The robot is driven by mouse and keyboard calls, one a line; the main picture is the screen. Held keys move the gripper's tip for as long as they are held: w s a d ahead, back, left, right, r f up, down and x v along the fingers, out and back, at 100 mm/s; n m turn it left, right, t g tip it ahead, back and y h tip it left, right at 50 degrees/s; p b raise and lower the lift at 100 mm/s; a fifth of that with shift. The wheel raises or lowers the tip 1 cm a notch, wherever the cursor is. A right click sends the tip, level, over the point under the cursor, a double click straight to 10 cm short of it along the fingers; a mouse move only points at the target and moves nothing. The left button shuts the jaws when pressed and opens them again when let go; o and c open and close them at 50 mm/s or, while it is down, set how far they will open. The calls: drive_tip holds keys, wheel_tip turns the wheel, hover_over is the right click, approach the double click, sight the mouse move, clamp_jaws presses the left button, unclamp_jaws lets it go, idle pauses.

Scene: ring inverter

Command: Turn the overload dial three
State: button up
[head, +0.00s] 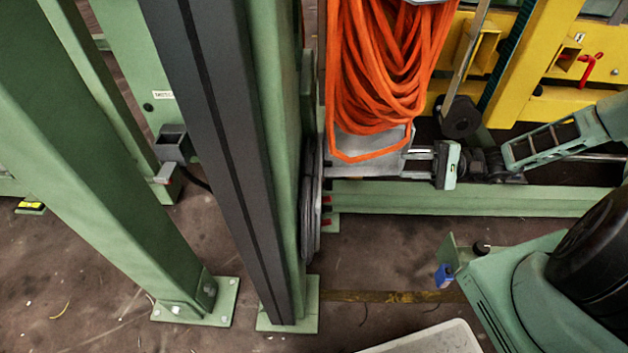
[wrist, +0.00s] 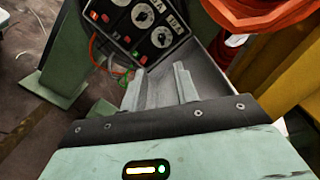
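A black control panel (wrist: 115,35) with several round white-faced dials shows at the top of the wrist view. One dial (wrist: 143,15) is near the top edge and another dial (wrist: 162,37) is lower right. Their labels are too small to read, so I cannot tell which is the overload dial. My gripper (wrist: 160,85) points up toward the panel, its two grey fingers apart with nothing between them. The fingertips appear below the dials and apart from them.
Green posts (head: 110,150) and a dark grey upright (head: 215,150) stand on the left. A coil of orange hose (head: 385,70) hangs at the upper middle. Yellow framework (head: 555,60) is at the upper right. Some brown floor (head: 390,245) is clear below the green beam.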

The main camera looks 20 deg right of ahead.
sight(328, 164)
drive_tip(key=b+x, duration=0.3)
drive_tip(key=x, duration=1.4)
drive_tip(key=shift+w+f, duration=0.35)
drive_tip(key=shift+w, duration=0.1)
drive_tip(key=shift+a, duration=0.1)
clamp_jaws()
